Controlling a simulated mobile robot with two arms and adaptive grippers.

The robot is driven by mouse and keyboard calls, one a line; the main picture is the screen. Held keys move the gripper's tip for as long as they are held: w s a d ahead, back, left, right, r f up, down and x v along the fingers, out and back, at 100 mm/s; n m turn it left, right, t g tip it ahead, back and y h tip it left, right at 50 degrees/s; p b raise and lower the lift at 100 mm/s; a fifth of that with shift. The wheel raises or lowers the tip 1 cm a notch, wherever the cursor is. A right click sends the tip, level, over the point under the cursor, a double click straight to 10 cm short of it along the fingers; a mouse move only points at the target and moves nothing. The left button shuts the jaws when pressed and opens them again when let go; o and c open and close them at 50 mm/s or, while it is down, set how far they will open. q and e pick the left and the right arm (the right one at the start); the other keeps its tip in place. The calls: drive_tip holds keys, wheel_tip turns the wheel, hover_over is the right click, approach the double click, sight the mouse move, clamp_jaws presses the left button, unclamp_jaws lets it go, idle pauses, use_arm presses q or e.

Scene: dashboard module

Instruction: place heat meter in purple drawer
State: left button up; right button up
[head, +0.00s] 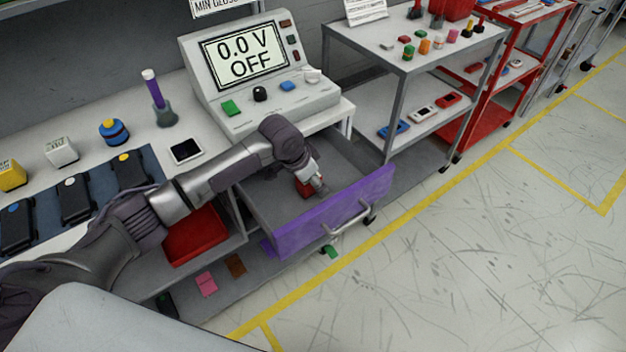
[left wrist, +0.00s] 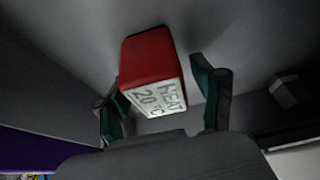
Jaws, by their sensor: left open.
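The purple drawer (head: 335,213) is pulled open below the workbench, with a grey inside and a metal handle. The heat meter (head: 304,187) is a small red block inside the drawer. In the left wrist view the heat meter (left wrist: 150,65) shows a white face reading "HEAT 20 °C". It appears to rest on the drawer's grey floor. My left gripper (head: 318,187) reaches down into the drawer beside the heat meter. In the left wrist view its two fingers (left wrist: 165,100) are spread apart, one on each side of the meter, with a visible gap at the right finger. My right gripper is not in view.
A console (head: 262,75) reading "0.0 V OFF" stands on the bench above the drawer. A red bin (head: 195,236) sits on the shelf left of the drawer. A grey cart (head: 400,65) with small items stands to the right. The floor in front is clear.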

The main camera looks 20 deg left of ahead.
use_arm(q)
drive_tip(key=v, duration=1.2)
